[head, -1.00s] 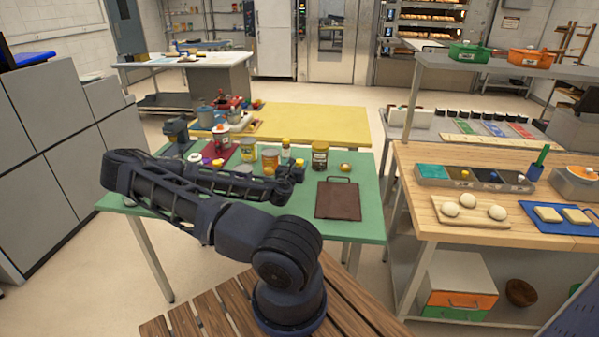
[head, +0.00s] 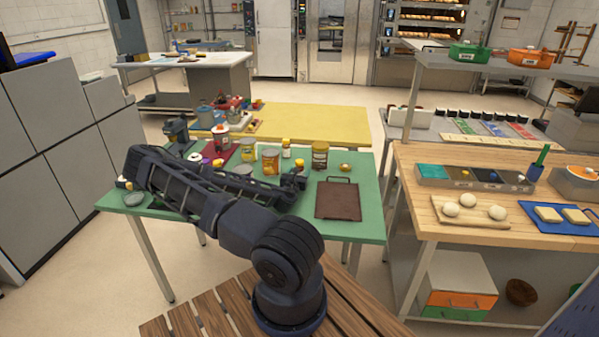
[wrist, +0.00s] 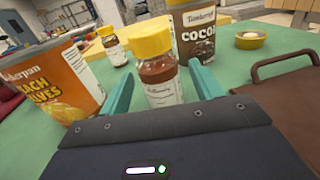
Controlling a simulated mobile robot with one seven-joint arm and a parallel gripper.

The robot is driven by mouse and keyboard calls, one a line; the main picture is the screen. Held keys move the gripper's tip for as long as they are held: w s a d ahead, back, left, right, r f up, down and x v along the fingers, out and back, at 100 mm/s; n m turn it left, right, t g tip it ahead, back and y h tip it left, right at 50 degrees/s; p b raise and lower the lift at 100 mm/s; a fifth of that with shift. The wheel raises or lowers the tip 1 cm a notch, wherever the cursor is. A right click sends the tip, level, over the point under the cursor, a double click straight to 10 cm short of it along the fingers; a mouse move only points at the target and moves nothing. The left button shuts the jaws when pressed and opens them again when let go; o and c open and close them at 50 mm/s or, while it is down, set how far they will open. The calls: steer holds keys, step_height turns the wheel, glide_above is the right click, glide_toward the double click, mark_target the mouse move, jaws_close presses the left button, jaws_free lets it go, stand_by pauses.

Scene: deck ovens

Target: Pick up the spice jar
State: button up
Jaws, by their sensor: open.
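A spice jar (wrist: 157,78) with a yellow cap, brown contents and a pale label stands upright in the middle of the wrist view. My gripper (wrist: 161,70) is open, with one teal finger showing on each side of this jar. Its lower part is hidden by the gripper body. A second, similar yellow-capped jar (wrist: 115,47) stands behind it to the left; it also shows in the head view (head: 286,149). In the head view my gripper (head: 298,179) is low over the green table, and the near jar (head: 300,163) is mostly hidden behind it.
A peach can (wrist: 60,85) stands close on the left. A cocoa tin (wrist: 195,35) stands just behind on the right. A brown board (wrist: 285,85) lies to the right, and a small yellow dish (wrist: 250,40) lies beyond. The green table (head: 365,215) is clear around the board.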

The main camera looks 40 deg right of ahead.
steer(key=shift+x, duration=1.45)
steer(key=c, duration=1.1)
steer(key=shift+r, duration=0.1)
